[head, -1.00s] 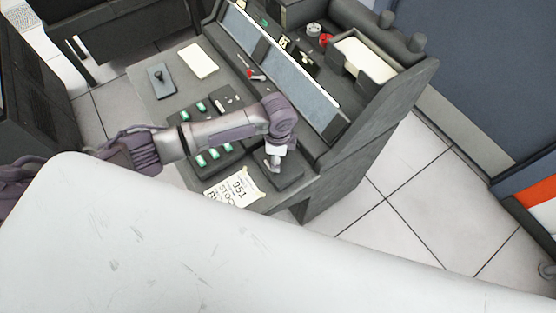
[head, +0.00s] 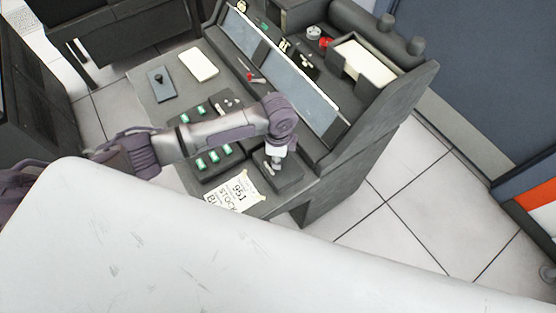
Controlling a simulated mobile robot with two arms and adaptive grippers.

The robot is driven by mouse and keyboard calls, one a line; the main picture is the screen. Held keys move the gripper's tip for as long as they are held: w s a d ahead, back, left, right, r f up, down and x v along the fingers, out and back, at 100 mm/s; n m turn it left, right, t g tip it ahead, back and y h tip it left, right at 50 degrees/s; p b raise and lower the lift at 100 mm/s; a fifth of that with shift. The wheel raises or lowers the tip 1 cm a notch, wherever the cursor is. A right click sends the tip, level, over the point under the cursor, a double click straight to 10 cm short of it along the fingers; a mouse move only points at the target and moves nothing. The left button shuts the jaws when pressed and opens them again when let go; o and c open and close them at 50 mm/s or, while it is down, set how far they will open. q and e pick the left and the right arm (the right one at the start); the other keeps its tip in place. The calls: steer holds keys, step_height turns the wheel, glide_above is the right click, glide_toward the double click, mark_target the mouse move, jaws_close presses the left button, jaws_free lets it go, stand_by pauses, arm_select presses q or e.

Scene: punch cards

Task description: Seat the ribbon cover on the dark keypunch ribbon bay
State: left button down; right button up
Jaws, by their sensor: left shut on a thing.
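The dark keypunch desk (head: 140,78) stands in the middle of the head view. My left gripper (head: 277,163) points down at the desk's front right end. It is shut on the small upright grip of a dark, flat block, which I take to be the ribbon cover (head: 291,179). The cover lies level at the ribbon bay, beside the green-marked key block. The bay's opening is hidden under the cover and gripper, so I cannot tell whether the cover is fully down. My right gripper is not in view.
A blue-grey plate with a black knob (head: 160,88) and a cream card pad (head: 199,64) lie on the desk's left. A paper sign (head: 233,194) is at its front edge. The key block (head: 226,155) is close by the arm. A raised panel (head: 300,85) stands behind.

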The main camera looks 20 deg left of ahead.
arm_select(q)
step_height(320, 180, up, 9)
steer(key=shift+w+f, duration=0.1)
steer(key=shift+r+p, duration=0.4)
steer(key=shift+r, duration=0.15)
steer(key=r+p, duration=0.2)
steer(key=p, duration=0.1)
steer(key=shift+f, duration=0.1)
